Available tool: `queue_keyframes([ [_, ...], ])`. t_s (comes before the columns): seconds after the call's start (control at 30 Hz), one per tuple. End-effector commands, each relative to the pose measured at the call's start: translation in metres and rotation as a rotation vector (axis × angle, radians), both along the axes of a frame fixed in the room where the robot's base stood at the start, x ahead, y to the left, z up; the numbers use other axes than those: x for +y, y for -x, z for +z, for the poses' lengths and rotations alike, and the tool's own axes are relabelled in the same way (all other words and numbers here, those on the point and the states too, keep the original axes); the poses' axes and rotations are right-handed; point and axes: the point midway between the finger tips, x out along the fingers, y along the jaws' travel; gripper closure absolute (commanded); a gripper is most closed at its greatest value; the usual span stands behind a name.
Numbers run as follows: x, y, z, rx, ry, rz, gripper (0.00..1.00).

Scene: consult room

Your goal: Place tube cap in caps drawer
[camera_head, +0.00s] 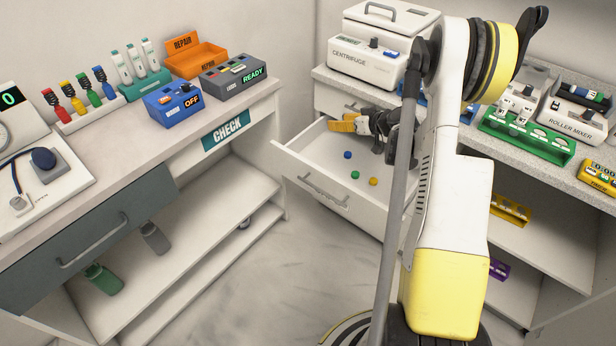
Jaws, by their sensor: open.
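A white drawer (315,188) stands pulled open below the right-hand counter. Inside it lie a blue cap (347,155), a green cap (354,175) and a yellow cap (374,181), apart from one another on the drawer floor. My gripper (341,123) with its yellow fingers is over the far part of the open drawer, beyond the caps, and points left. It is open, and no cap shows between its fingers. My arm hides the right part of the drawer.
The centrifuge (365,62) sits on the counter behind my gripper. A green rack (525,142) and the roller mixer (575,122) stand on the right. The left bench holds an orange repair bin (196,59) and a blue device (172,106). The floor ahead is clear.

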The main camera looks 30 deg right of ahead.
Motion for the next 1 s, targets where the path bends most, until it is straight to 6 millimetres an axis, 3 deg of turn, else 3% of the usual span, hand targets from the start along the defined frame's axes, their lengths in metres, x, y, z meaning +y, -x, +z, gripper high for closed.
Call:
queue_keyframes([
  [0.03, 0.027, 0.000, 0.027, 0.040, -0.005, 0.012, 0.56],
  [0.1, 0.060, 0.004, 0.057, 0.096, -0.011, 0.015, 0.56],
  [0.27, 0.134, 0.034, 0.117, 0.213, -0.007, 0.009, 0.56],
  [0.5, 0.228, 0.121, 0.176, 0.346, 0.030, -0.028, 0.56],
  [0.7, 0.279, 0.212, 0.193, 0.410, 0.083, -0.077, 0.56],
  [0.8, 0.291, 0.252, 0.192, 0.423, 0.109, -0.103, 0.56],
  [1.0, 0.300, 0.301, 0.183, 0.427, 0.142, -0.141, 0.56],
])
